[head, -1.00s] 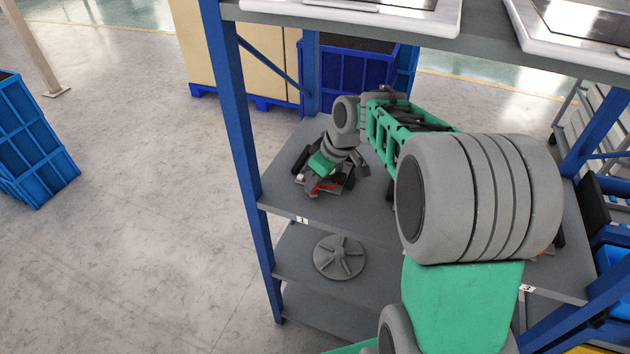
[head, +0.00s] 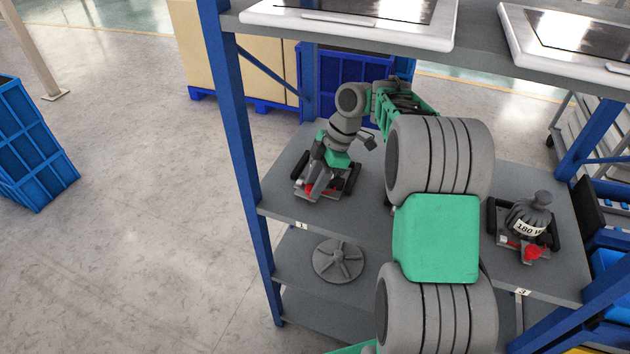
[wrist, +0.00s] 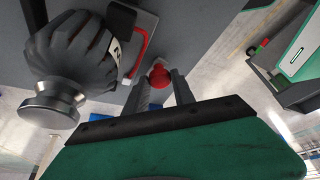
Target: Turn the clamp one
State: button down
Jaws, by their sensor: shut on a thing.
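Clamp one (head: 300,192) is a small fixture with black side bars and red parts on the grey shelf, behind the label "1". My gripper (head: 314,194) points down over it and hides much of it in the head view. In the wrist view, my gripper (wrist: 165,88) has its two fingers on either side of the clamp's round red knob (wrist: 159,73), shut on it. A dark ribbed bulb-shaped body (wrist: 70,50) with a metal end is beside the fingers at left, next to a red-edged plate (wrist: 141,52).
A similar clamp (head: 524,243) with a dark "180 W" body stands at the shelf's right, near label "3". A blue rack post (head: 236,130) rises left of clamp one. A shelf with white-framed panels (head: 440,30) is above. A grey spoked disc (head: 339,260) lies below.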

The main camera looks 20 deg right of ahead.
jog(key=shift+w+n+g+p, duration=0.1)
jog(key=shift+n+g+p, duration=0.2)
jog(key=shift+n, duration=0.5)
jog(key=c, duration=1.1)
grip_release()
jog(key=p+v, duration=0.3)
jog(key=v, duration=0.5)
jog(key=shift+p, duration=0.4)
jog(key=shift+f, duration=0.1)
